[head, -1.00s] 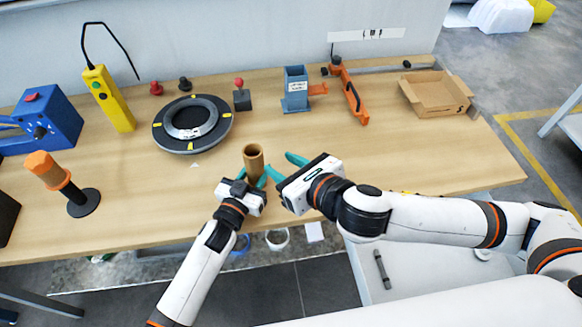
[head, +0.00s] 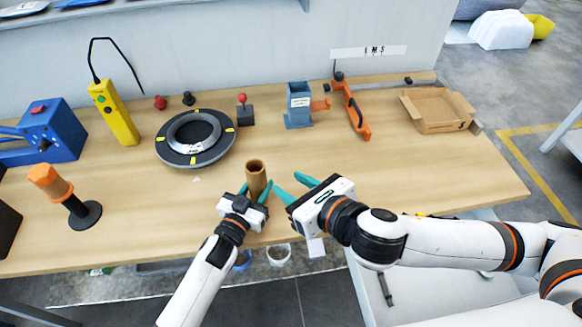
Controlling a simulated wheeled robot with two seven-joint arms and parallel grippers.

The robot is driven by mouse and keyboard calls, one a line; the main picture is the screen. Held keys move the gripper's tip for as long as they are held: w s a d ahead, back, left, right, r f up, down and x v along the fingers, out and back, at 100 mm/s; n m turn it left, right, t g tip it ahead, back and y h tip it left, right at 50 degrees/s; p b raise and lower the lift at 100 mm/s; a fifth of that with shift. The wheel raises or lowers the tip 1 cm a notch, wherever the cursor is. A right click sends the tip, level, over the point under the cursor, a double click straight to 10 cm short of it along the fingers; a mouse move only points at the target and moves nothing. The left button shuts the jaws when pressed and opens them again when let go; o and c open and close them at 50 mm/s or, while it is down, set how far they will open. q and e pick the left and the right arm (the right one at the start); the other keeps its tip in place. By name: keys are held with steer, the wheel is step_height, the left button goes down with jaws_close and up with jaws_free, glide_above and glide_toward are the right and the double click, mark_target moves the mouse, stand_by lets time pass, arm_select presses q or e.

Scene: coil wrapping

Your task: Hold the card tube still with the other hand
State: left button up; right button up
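The card tube (head: 256,176) is brown, open at the top, and stands upright near the front edge of the table. My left gripper (head: 256,189) has one teal finger on each side of the tube's lower part and looks shut on it. The contact on the far side is partly hidden. My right gripper (head: 286,186) is just right of the tube, with its teal fingers spread and nothing between them. It is apart from the tube.
Behind the tube lies a black ring disc (head: 195,138). An orange-handled tool (head: 72,198) stands at left, near a blue machine (head: 52,132) and a yellow pendant (head: 115,112). A blue holder (head: 299,105) and cardboard box (head: 437,112) are at the back. The table's right middle is clear.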

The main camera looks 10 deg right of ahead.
arm_select(q)
steer(key=o, duration=1.1)
steer(key=shift+c, duration=0.2)
